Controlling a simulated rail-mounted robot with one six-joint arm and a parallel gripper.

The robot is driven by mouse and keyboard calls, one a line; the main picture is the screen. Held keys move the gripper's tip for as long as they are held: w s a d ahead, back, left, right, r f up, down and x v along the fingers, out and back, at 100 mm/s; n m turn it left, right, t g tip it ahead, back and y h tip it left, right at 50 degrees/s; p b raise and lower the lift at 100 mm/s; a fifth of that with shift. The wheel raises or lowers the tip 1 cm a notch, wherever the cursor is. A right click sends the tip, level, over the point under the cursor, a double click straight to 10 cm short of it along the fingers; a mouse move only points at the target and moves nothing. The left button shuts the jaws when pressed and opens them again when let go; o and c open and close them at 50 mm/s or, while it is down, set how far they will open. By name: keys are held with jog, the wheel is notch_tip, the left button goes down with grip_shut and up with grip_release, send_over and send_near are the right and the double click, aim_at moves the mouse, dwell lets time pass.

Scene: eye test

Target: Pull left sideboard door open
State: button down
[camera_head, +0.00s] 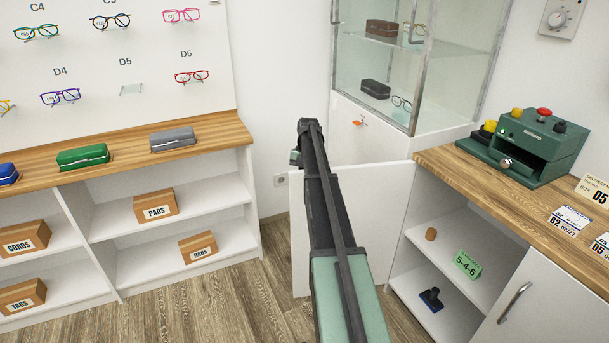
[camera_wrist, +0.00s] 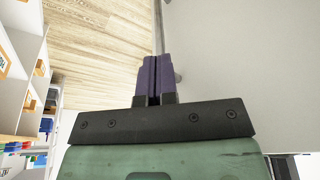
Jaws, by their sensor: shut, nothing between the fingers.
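The sideboard's left door (camera_head: 385,200) is a white panel standing swung out wide to the left, so the shelves behind it show. My arm crosses in front of much of it. My gripper sits at the far end of the arm, its fingertips hidden in the head view. In the wrist view my gripper (camera_wrist: 154,62) has its purple fingers shut together with nothing between them. The fingers lie beside the edge of a large pale panel (camera_wrist: 240,60), which looks like the door. A grey bar, perhaps its handle, shows partly just right of the fingers; I cannot tell whether they touch.
The sideboard's shelves hold a cork-like cylinder (camera_head: 431,234), a green 5-4-6 card (camera_head: 467,264) and a blue stamp-like object (camera_head: 431,299). Its right door (camera_head: 540,300) is shut. A green machine (camera_head: 525,145) stands on top. A glass cabinet (camera_head: 380,70) stands behind; shelving (camera_head: 180,230) stands left.

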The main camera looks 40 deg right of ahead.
jog(key=shift+s+a+f, duration=0.1)
jog(key=shift+a, duration=0.1)
jog(key=shift+s, duration=0.1)
